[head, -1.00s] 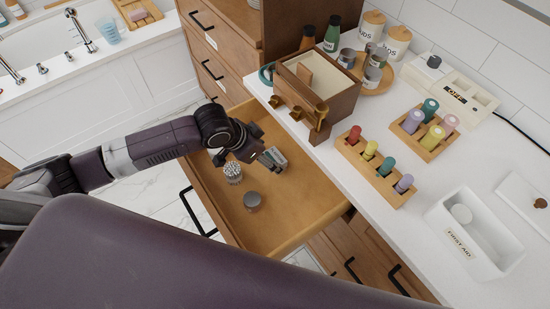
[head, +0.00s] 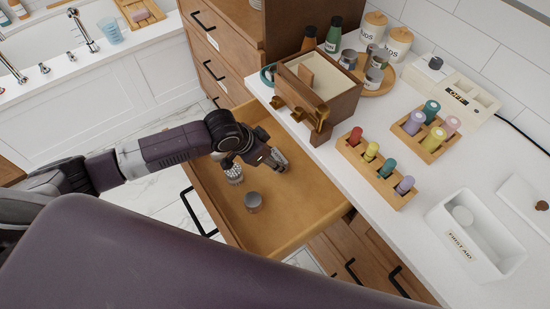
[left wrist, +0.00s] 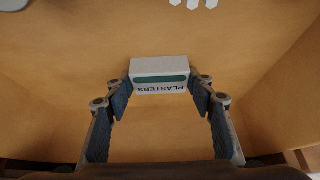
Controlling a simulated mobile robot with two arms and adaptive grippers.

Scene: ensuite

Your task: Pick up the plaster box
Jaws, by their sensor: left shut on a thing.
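The plaster box (left wrist: 160,75), white with a green band and the word PLASTERS, shows in the left wrist view between the two blue-padded fingertips of my left gripper (left wrist: 160,90). The pads are closed on its two sides. My right gripper is not in view.
In the drawer, a jar of white-tipped swabs (head: 234,174) and a grey tin (head: 253,202) stand left of and below my gripper. The counter (head: 420,225) overhangs on the right, with a wooden box (head: 330,92), bottle racks and a white first aid box (head: 473,240).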

